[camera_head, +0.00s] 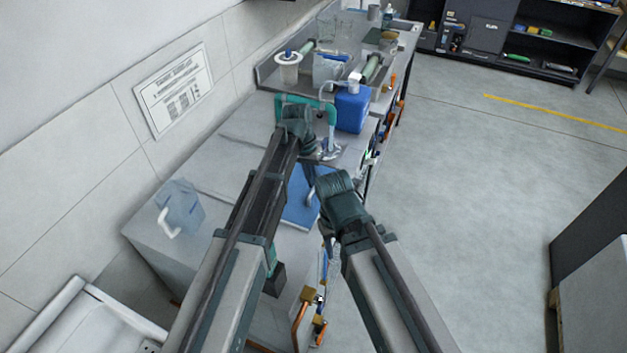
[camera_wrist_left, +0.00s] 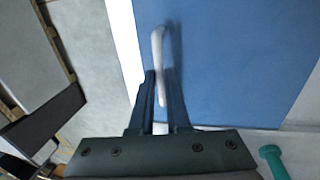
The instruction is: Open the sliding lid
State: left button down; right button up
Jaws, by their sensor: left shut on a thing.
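The sliding lid is a flat blue panel (camera_head: 298,212) on the grey counter, partly hidden by my arms in the head view. In the left wrist view the blue lid (camera_wrist_left: 235,60) fills much of the upper right. Its pale bar handle (camera_wrist_left: 158,50) stands along the lid near its left edge. My left gripper (camera_wrist_left: 162,100) is shut on the near end of this handle. In the head view the handle (camera_head: 310,195) shows just below the left gripper (camera_head: 309,178). My right arm ends right beside the lid; its fingertips are hidden.
A blue canister (camera_head: 352,108) and a teal frame (camera_head: 292,98) stand beyond the lid. A translucent jug (camera_head: 180,207) stands on the counter at left. Glassware and a spool (camera_head: 288,68) are farther back. Pipes run along the counter's right side.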

pick_arm(q)
jog(key=w+a, duration=0.2)
jog(key=a, duration=0.4)
jog(key=w+a, duration=0.3)
jog(key=a, duration=0.3)
jog(key=w+a, duration=0.2)
jog(key=a, duration=0.4)
jog(key=shift+w+a, duration=0.3)
jog(key=shift+w, duration=0.05)
jog(key=c, duration=0.9)
grip_release()
jog(key=shift+r, duration=0.15)
jog(key=r+p, duration=0.4)
jog(key=a+r+p, duration=0.1)
jog(key=r+p, duration=0.4)
jog(key=w+a+r+p, duration=0.1)
jog(key=r+p, duration=0.3)
jog(key=shift+a+r+p, duration=0.15)
jog(key=shift+a+p, duration=0.1)
jog(key=shift+p, duration=0.05)
jog(key=shift+s+d, duration=0.1)
